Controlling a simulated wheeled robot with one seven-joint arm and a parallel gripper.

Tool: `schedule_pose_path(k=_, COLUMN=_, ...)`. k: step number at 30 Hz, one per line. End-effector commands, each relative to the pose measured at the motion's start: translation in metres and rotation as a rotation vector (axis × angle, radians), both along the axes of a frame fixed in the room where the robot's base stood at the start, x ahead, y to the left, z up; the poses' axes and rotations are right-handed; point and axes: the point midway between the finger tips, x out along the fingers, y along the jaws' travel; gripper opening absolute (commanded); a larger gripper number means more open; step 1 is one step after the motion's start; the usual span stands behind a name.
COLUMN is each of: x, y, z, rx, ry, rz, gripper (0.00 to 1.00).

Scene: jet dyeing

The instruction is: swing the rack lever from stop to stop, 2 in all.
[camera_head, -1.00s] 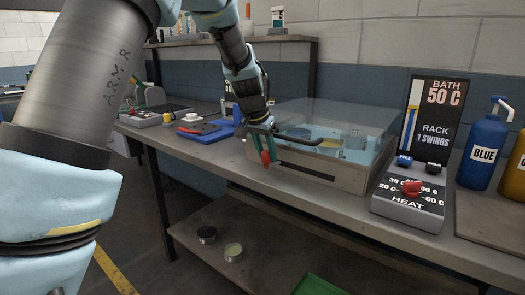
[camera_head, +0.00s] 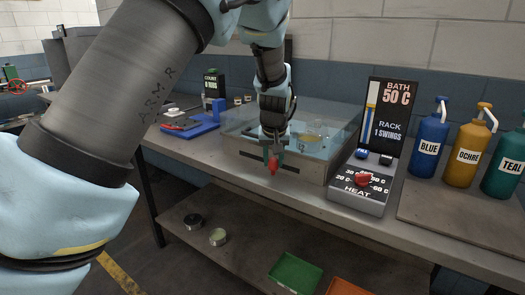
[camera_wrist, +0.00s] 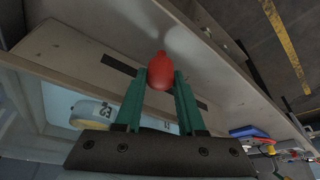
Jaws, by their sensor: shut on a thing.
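The rack lever's red knob (camera_head: 273,166) shows at the front of the dye bath (camera_head: 312,174), a pale box with a clear cover. In the wrist view the red knob (camera_wrist: 160,72) is between the tips of my two green fingers. My gripper (camera_head: 272,158) is shut on the knob. The dark slot (camera_head: 250,155) in the bath's front runs to both sides of the knob, which is around the slot's middle. The lever's shaft is hidden. The display (camera_head: 389,115) reads bath 50 C and rack 1 swings.
The heat panel (camera_head: 348,200) with a red dial stands right of the bath. Blue (camera_head: 428,145), ochre (camera_head: 468,155) and teal (camera_head: 505,165) bottles stand further right. A blue tray (camera_head: 200,128) lies to the left. A green tray (camera_head: 294,272) is on the lower shelf.

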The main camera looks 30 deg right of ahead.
Motion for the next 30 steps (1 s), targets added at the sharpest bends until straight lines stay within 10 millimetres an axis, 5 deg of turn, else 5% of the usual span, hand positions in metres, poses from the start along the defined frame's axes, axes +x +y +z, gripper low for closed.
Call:
schedule_pose_path(k=12, x=-0.03, y=-0.027, z=0.002, rx=0.0, ry=-0.001, rz=0.147, gripper=0.0)
schedule_pose_path(k=30, x=-0.038, y=-0.037, z=0.001, rx=-0.002, ry=0.0, rz=0.198, gripper=0.0)
